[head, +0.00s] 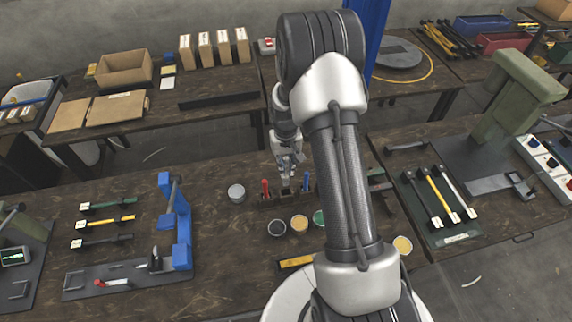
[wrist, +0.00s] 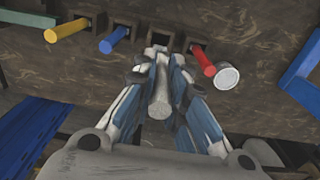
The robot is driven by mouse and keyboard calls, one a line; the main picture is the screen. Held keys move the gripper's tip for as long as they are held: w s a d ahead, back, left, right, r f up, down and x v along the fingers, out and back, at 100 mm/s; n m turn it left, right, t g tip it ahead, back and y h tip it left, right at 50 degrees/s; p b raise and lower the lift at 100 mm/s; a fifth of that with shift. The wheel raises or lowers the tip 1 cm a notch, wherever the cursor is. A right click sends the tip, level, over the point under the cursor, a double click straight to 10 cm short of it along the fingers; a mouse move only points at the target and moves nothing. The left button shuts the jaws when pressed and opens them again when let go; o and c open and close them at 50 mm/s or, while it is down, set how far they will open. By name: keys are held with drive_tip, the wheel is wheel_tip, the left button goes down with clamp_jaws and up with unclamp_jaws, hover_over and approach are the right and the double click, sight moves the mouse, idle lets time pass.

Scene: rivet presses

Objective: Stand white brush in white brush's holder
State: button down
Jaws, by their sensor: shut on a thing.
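The white brush (wrist: 160,100) is between the fingers of my gripper (wrist: 162,75) in the wrist view, its pale round handle end toward the camera. In the head view my gripper (head: 287,172) is right over the dark brush holder (head: 272,201). The holder also shows in the wrist view (wrist: 142,28) as a row of square sockets. A red brush (wrist: 203,62), a blue brush (wrist: 114,40) and a yellow brush (wrist: 67,31) stand in sockets. A dark, empty-looking socket (wrist: 161,38) lies between blue and red, just beyond my fingertips. The white brush's lower end is hidden; I cannot tell whether it is inside a socket.
A light round cup (head: 236,192) stands left of the holder. Several round paint pots (head: 299,223) stand in front of it. A blue press (head: 180,225) is at the left. My arm covers the table just right of the holder.

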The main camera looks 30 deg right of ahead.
sight(286, 158)
drive_tip(key=shift+f+b, duration=2.45)
drive_tip(key=shift+f, duration=0.95)
drive_tip(key=shift+s+f+b, duration=0.1)
drive_tip(key=shift+f+b, duration=0.35)
drive_tip(key=c, duration=2.1)
unclamp_jaws()
drive_tip(key=shift+a, duration=0.1)
drive_tip(key=shift+o, duration=1.4)
drive_tip(key=shift+w+f, duration=0.15)
drive_tip(key=shift+w, duration=0.1)
drive_tip(key=shift+o, duration=1.4)
drive_tip(key=shift+s, duration=0.15)
drive_tip(key=shift+r, duration=0.2)
wheel_tip(286, 158, up, 12)
drive_tip(key=shift+f, duration=0.1)
